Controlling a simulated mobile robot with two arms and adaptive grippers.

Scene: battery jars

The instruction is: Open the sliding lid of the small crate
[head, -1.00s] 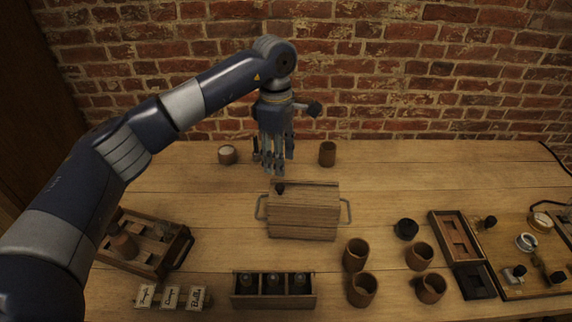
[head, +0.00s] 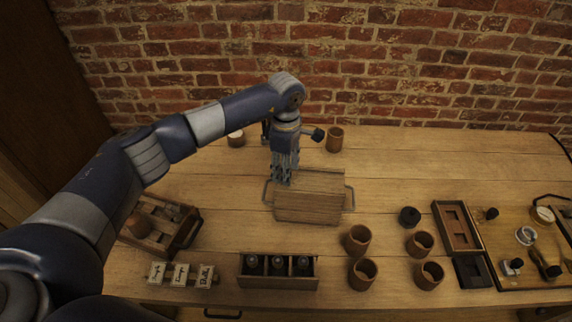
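The small wooden crate (head: 308,208) stands mid-table with a metal handle at each side. Its wooden lid (head: 318,180) covers the top. The dark knob seen on the lid's left part earlier is hidden behind my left gripper. My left gripper (head: 283,175) comes down from above at the lid's back left part, with its fingers pointing down. Its fingertips are at the knob's place, but I cannot tell whether they are closed on the knob. My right gripper is not in view.
Several brown cups (head: 358,240) stand right of the crate, near a black round piece (head: 409,216). A three-slot box (head: 278,283) is in front. A wooden tray (head: 187,232) and label blocks (head: 181,274) are at left. Another cup (head: 335,139) stands behind.

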